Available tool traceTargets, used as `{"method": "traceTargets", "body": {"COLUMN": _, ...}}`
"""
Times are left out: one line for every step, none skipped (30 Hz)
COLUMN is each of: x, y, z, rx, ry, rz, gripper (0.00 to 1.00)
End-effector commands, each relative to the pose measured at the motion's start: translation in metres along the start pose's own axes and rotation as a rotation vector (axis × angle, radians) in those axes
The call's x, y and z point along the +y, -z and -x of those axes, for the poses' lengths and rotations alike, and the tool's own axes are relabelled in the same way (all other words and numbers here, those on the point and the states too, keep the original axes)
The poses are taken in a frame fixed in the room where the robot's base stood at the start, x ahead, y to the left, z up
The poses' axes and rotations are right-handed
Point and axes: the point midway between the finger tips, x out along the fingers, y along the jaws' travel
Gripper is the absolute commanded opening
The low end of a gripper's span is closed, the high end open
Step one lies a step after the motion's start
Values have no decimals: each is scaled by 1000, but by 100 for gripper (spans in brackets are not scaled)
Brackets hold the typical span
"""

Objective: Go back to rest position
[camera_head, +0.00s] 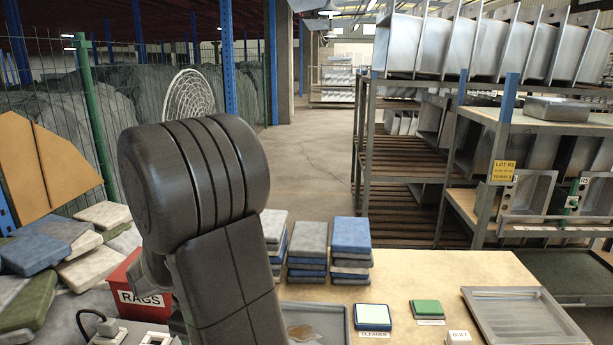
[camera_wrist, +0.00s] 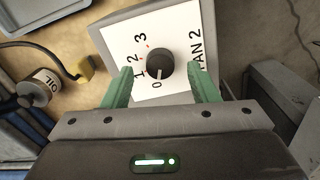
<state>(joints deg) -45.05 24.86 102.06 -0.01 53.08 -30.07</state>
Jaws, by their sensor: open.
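In the wrist view my gripper (camera_wrist: 161,70) is open, with its two green fingers apart and nothing held between them. A black round knob (camera_wrist: 160,63) on a white panel (camera_wrist: 118,36) marked FAN 2 shows between and beyond the fingertips, with a gap on each side. The panel carries the numbers 0, 1, 2 and 3. The knob's pale mark appears to face 0. In the head view my dark arm fills the centre left, and the gripper is hidden behind it.
A red RAGS box (camera_head: 129,291) stands left of my arm. Stacked pads (camera_head: 307,247), a cleaner pad (camera_head: 373,316), a green pad (camera_head: 427,308) and a grey tray (camera_head: 524,314) sit on the bench. Sink racks (camera_head: 365,140) stand behind.

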Motion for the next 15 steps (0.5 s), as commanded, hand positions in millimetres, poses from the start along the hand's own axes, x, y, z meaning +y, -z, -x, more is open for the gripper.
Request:
{"method": "traceTargets", "body": {"x": 0, "y": 0, "z": -8, "rx": -3, "ry": 2, "rz": 0, "gripper": 54}}
{"method": "traceTargets", "body": {"x": 0, "y": 0, "z": -11, "rx": -2, "ry": 1, "rz": 0, "gripper": 54}}
{"method": "traceTargets", "body": {"x": 0, "y": 0, "z": -15, "rx": -2, "ry": 1, "rz": 0, "gripper": 54}}
{"method": "traceTargets", "body": {"x": 0, "y": 0, "z": -17, "rx": -2, "ry": 1, "rz": 0, "gripper": 54}}
{"method": "traceTargets", "body": {"x": 0, "y": 0, "z": -19, "rx": -1, "ry": 1, "rz": 0, "gripper": 54}}
{"method": "traceTargets", "body": {"x": 0, "y": 0, "z": -21, "rx": -1, "ry": 1, "rz": 0, "gripper": 54}}
{"method": "traceTargets", "body": {"x": 0, "y": 0, "z": -22, "rx": -1, "ry": 1, "rz": 0, "gripper": 54}}
{"method": "traceTargets", "body": {"x": 0, "y": 0, "z": -23, "rx": -1, "ry": 0, "rz": -1, "gripper": 54}}
{"method": "traceTargets", "body": {"x": 0, "y": 0, "z": -22, "rx": 0, "ry": 0, "rz": -6, "gripper": 54}}
{"method": "traceTargets", "body": {"x": 0, "y": 0, "z": -22, "rx": 0, "ry": 0, "rz": -8, "gripper": 54}}
{"method": "traceTargets", "body": {"x": 0, "y": 0, "z": -22, "rx": 0, "ry": 0, "rz": -9, "gripper": 54}}
{"method": "traceTargets", "body": {"x": 0, "y": 0, "z": -22, "rx": 0, "ry": 0, "rz": -10, "gripper": 54}}
{"method": "traceTargets", "body": {"x": 0, "y": 0, "z": -22, "rx": 0, "ry": 0, "rz": -10, "gripper": 54}}
{"method": "traceTargets", "body": {"x": 0, "y": 0, "z": -22, "rx": 0, "ry": 0, "rz": -10, "gripper": 54}}
{"method": "traceTargets", "body": {"x": 0, "y": 0, "z": -22, "rx": 0, "ry": 0, "rz": -10, "gripper": 54}}
